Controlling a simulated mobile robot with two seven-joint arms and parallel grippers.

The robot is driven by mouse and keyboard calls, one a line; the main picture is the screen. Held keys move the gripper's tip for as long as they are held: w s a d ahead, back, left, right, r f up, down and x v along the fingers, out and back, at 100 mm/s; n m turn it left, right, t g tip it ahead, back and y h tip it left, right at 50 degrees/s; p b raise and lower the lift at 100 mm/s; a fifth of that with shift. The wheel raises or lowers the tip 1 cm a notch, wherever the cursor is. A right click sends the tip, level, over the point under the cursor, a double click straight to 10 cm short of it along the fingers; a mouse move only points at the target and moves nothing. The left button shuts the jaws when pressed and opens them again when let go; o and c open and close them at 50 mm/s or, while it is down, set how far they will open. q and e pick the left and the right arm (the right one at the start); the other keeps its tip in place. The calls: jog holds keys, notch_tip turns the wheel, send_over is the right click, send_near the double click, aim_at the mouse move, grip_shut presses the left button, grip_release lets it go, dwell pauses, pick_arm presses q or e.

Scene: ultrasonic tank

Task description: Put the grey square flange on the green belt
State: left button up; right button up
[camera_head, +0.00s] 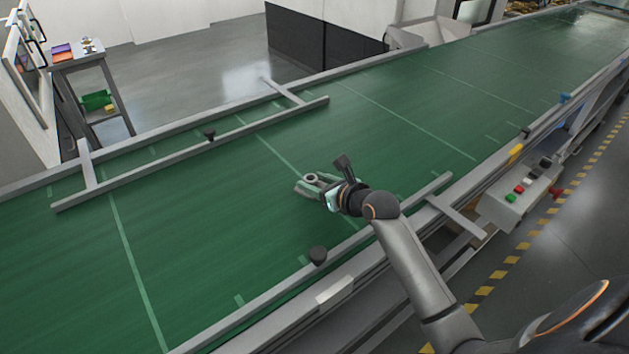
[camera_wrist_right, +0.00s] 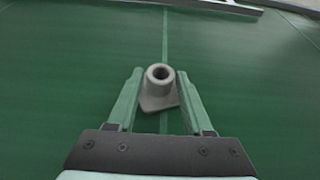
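The grey square flange (camera_wrist_right: 159,97) has a round raised collar with a hole, and it sits between the two green fingers of my right gripper (camera_wrist_right: 160,80). In the head view, the flange (camera_head: 312,180) and the right gripper (camera_head: 310,186) are over the middle of the green belt (camera_head: 210,235). The flange is upright, hole up, turned slightly between the fingers. The fingers flank it closely; I cannot tell whether both press on it, or whether it touches the belt. My left gripper is out of view.
Grey guide rails (camera_head: 200,148) run along the far side of the belt. A control box with buttons (camera_head: 517,199) is at the right. The belt around the gripper is clear.

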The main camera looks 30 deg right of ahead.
jog(key=shift+o, duration=1.4)
jog(key=shift+r, duration=0.1)
jog(key=shift+s+r, duration=0.1)
jog(key=v, duration=1.1)
jog(key=shift+s+r, duration=0.1)
jog(key=shift+s, duration=0.3)
